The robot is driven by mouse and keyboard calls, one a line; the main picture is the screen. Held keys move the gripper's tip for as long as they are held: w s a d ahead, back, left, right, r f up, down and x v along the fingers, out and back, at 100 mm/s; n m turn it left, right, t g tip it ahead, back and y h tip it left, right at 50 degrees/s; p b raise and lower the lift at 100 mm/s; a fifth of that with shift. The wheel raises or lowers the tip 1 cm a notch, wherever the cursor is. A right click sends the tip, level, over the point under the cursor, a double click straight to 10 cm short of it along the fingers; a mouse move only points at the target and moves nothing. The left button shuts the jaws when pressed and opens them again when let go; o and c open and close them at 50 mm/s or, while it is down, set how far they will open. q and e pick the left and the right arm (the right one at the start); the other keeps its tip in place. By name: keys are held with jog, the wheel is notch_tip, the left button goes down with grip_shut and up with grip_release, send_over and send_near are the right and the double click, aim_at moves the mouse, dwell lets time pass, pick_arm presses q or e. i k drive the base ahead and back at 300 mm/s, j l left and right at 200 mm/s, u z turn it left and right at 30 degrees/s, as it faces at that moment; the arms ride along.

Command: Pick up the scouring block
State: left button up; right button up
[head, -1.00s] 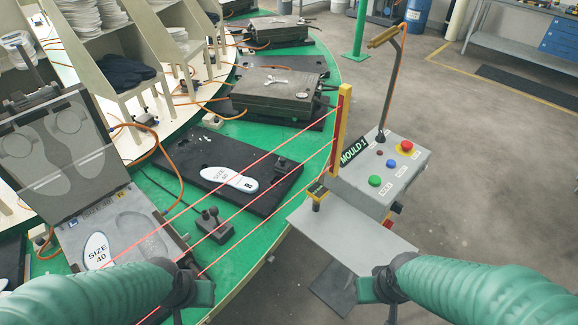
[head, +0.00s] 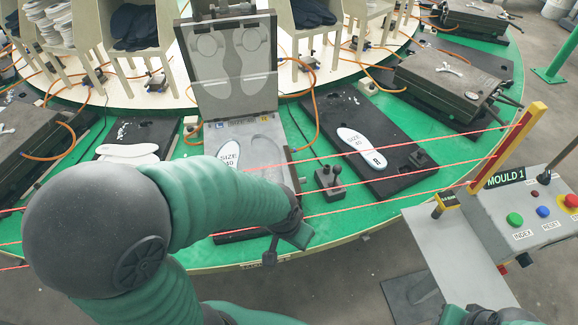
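I cannot make out a scouring block in the head view. My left gripper (head: 286,244) is over the front edge of the green turntable, just in front of the open mould (head: 232,128). Its fingers are small and dark, and I cannot tell whether they are open or shut. My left arm hides part of the mould's lower half and the table edge. My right gripper (head: 488,316) shows only partly at the bottom right edge, below the control box; its fingers cannot be made out.
Red beams cross in front of the moulds to a yellow post (head: 508,146). A grey control box (head: 535,205) with coloured buttons and a shelf stands at the right. A black plate (head: 378,150) bears a white insole (head: 362,148). A small lever box (head: 330,182) sits beside the mould.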

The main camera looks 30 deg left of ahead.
aim_at(417, 158)
jog(key=i+z, duration=0.3)
jog(key=z, duration=0.15)
jog(key=i+j+z, duration=0.15)
jog(key=z, duration=0.3)
jog(key=i+j+z, duration=0.25)
jog(key=z, duration=0.2)
jog(key=i, duration=0.1)
